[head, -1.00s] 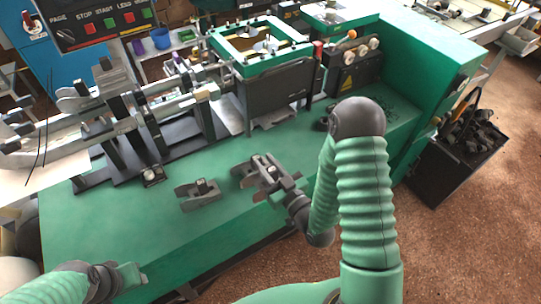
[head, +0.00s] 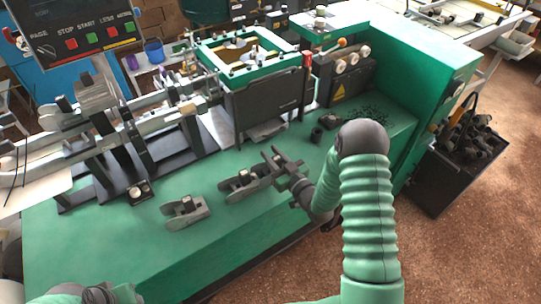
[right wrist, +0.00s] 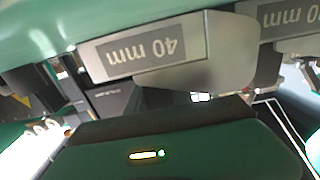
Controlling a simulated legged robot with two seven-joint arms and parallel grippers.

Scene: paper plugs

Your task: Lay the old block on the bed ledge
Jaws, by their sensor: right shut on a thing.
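Two grey blocks lie toward the front of the green bed in the head view. One block (head: 186,211) is at the left, and a similar block (head: 245,184) is to its right, against my right gripper (head: 284,163). In the right wrist view, a grey block marked "40 mm" (right wrist: 150,50) fills the upper middle, upside down. A second block, marked "30 mm" (right wrist: 290,18), shows at the upper right. My right gripper is shut on the 40 mm block; its fingertips are partly hidden. My left gripper (head: 100,294) is cut off at the bottom left, its jaws unclear.
The machine's rails and clamps (head: 120,150) stand behind at the left. A green-framed dark unit (head: 268,105) stands at the back middle. A small dark cylinder (head: 317,134) stands right of it. Bare green bed lies left and in front of the blocks.

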